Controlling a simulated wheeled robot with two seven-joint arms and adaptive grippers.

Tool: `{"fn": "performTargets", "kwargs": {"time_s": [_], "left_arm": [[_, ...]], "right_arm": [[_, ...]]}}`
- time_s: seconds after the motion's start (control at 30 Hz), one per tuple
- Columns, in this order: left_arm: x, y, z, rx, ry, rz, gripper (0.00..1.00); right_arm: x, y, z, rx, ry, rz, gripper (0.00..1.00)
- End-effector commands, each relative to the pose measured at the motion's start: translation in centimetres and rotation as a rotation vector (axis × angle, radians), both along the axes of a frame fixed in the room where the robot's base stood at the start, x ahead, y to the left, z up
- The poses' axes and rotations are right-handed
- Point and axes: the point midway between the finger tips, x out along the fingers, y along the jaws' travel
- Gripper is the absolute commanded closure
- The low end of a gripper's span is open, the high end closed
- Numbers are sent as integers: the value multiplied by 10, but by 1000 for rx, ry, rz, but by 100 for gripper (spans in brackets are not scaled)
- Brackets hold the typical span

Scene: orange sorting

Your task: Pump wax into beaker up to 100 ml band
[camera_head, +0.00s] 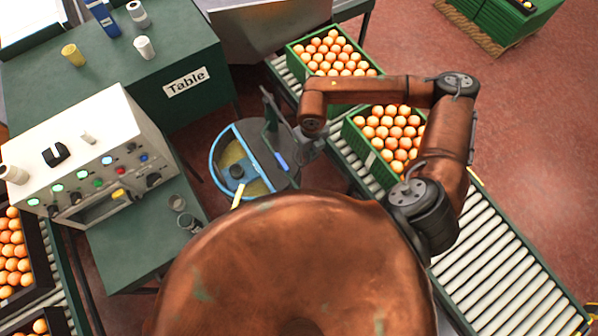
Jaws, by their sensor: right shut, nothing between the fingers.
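A round drum with a blue rim (217,150) stands below the middle table, with yellowish content (232,155) in its opening. My right gripper (303,148) is shut and empty beside the drum's right side, partly hidden under my wrist. My left gripper is out of view.
A white control box (95,130) stands left of the drum. Green crates of oranges (358,148) sit on the roller conveyor (490,255). My copper body hides the lower middle.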

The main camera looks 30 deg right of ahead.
Motion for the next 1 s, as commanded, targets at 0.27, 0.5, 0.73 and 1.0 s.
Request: {"fn": "performTargets", "kwargs": {"time_s": [0.27,0.5,0.73,1.0], "left_arm": [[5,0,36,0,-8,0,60],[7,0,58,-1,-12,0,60],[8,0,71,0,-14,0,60],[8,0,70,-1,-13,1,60]], "right_arm": [[1,0,62,-1,-5,0,100],[1,0,107,0,-4,0,100],[1,0,137,0,-3,0,100],[1,0,137,0,-2,0,100]]}}
